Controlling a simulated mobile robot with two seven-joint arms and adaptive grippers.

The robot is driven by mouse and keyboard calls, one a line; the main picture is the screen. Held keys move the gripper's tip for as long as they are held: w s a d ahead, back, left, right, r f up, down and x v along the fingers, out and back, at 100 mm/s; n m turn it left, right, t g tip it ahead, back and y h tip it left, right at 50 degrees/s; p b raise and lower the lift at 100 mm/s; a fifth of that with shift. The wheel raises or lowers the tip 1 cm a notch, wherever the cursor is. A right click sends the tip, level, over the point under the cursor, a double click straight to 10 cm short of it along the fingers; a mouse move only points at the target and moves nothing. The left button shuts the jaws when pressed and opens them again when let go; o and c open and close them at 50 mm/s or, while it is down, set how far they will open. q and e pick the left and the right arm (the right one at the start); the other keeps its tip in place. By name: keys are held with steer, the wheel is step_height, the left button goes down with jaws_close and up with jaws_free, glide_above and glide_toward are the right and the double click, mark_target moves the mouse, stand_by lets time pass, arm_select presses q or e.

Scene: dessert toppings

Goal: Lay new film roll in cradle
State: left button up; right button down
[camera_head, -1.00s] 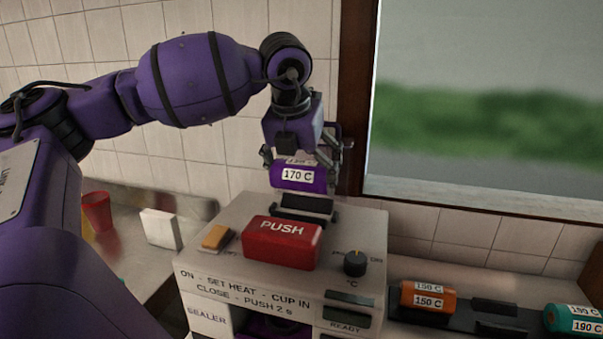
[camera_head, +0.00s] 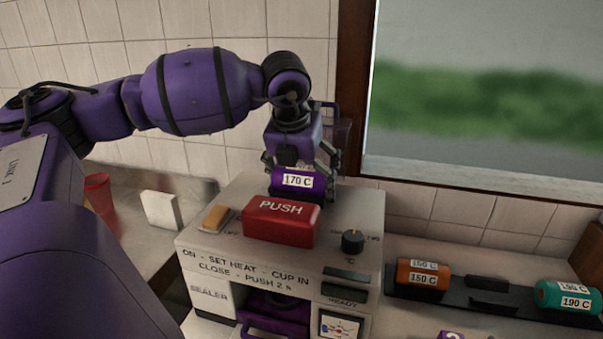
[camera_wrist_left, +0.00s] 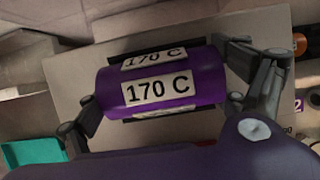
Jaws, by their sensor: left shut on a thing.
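A purple film roll (camera_head: 297,184) labelled 170 C is between the fingers of my left gripper (camera_head: 300,172), which is shut on it. The roll lies level at the black cradle on top of the sealer (camera_head: 228,203), behind the red PUSH block (camera_head: 281,221). The roll hides most of the cradle. In the left wrist view the roll (camera_wrist_left: 160,88) spans between the two fingers, with dark cradle edges (camera_wrist_left: 150,48) showing along its sides. I cannot tell whether it rests fully in the cradle. My right gripper is not in view.
An orange 150 C roll (camera_head: 423,274) and a teal 190 C roll (camera_head: 568,296) lie in a black rack (camera_head: 487,298) at the right. The sealer has a black knob (camera_head: 352,241) and an orange switch (camera_head: 215,218). A red cup (camera_head: 98,190) stands at the left.

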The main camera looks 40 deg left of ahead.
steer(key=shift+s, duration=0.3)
arm_select(q)
steer(key=o, duration=1.1)
steer(key=shift+o, duration=0.3)
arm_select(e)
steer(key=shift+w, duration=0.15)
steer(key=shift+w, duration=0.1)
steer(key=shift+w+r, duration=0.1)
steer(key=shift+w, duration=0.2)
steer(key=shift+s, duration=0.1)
